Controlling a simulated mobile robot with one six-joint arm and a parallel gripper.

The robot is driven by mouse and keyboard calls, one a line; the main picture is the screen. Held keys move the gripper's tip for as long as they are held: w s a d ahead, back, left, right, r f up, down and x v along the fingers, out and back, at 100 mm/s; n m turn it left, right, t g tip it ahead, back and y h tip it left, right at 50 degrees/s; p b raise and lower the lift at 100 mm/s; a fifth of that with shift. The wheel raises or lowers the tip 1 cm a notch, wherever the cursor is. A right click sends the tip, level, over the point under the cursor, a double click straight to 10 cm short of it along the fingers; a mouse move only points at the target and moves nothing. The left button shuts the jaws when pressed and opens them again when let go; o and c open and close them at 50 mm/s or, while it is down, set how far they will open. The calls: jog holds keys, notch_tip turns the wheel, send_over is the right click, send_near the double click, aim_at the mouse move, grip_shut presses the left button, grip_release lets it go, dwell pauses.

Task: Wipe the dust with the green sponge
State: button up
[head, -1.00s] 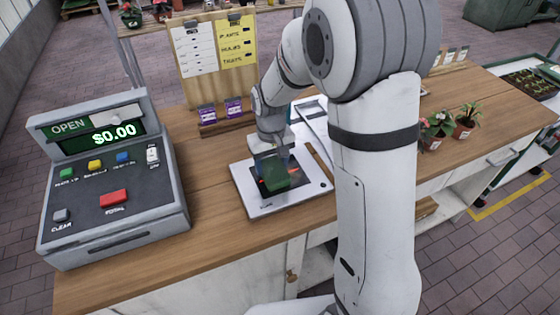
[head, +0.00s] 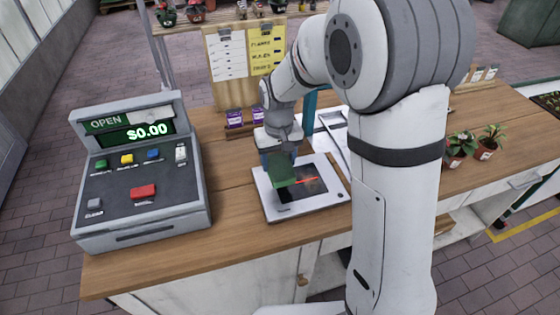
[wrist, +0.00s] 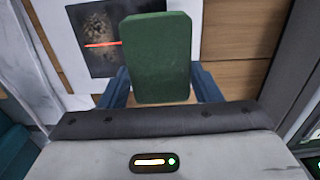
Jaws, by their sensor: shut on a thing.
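My gripper (head: 280,158) is shut on the green sponge (head: 281,172), which hangs below the fingers over the left part of a flat white scanner plate on the counter. In the wrist view the green sponge (wrist: 157,56) stands between my two blue fingers. The white plate (head: 275,211) has a dark glass window (head: 312,181) with a red line across it. Brown speckled dust (wrist: 96,36) shows on the dark window in the wrist view, beside the sponge. I cannot tell whether the sponge touches the plate.
A grey cash register (head: 140,190) stands left of the plate on the wooden counter (head: 230,245). Purple packets (head: 235,118) and a clipboard board (head: 230,92) stand behind. Potted plants (head: 461,145) are at the right. Bare wood lies between register and plate.

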jog(key=shift+r+p, duration=0.65)
jog(key=shift+r, duration=0.65)
